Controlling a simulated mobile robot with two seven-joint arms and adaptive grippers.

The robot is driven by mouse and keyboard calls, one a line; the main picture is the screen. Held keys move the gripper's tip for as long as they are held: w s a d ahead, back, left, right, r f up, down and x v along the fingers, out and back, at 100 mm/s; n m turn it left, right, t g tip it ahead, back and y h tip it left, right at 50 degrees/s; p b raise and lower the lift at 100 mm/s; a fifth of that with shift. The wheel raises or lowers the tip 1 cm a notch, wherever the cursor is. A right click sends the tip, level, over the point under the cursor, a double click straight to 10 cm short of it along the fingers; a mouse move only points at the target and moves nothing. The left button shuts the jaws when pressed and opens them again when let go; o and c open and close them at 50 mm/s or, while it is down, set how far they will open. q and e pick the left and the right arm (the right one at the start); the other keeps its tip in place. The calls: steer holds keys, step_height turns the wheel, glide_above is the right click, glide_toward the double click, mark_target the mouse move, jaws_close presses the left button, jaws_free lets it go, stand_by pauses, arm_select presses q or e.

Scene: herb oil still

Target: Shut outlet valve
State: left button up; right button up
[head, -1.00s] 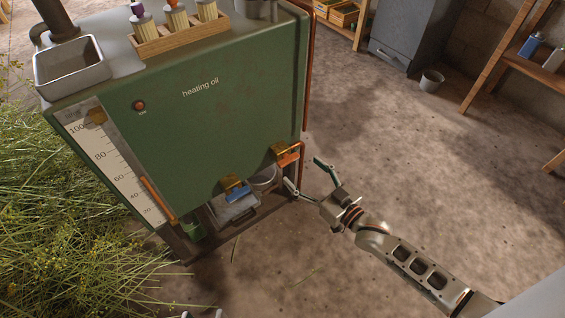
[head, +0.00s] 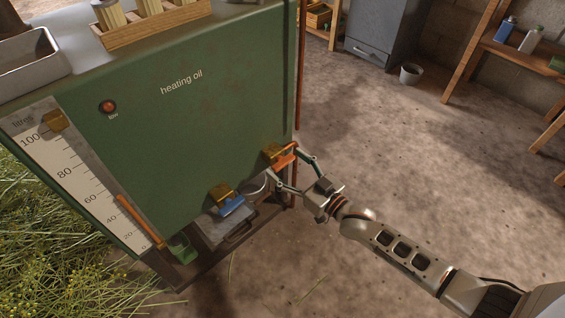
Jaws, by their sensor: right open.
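A green heating oil tank (head: 190,120) fills the left of the head view. Low on its front is a brass valve with an orange lever (head: 285,158) near the right corner. To its left is a second brass valve with a blue lever (head: 231,206). Neither valve carries a readable label, so I cannot tell which is the outlet. My right gripper (head: 284,164) is open at the orange lever, one finger above it and one below. I cannot tell if either finger touches it. My left gripper is not in view.
A sight gauge (head: 75,180) with an orange strip runs down the tank's left side. A grey tray (head: 224,229) and a green container (head: 182,250) stand below the valves. Grass lies at lower left. The earth floor (head: 400,150) at right is clear up to the bucket (head: 411,73) and shelves.

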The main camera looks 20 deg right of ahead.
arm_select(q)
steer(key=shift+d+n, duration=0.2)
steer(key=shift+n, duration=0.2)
arm_select(e)
steer(key=shift+x, duration=0.8)
steer(key=shift+a, duration=0.1)
steer(key=shift+c, duration=0.3)
steer(key=c, duration=1.1)
steer(key=shift+o, duration=0.2)
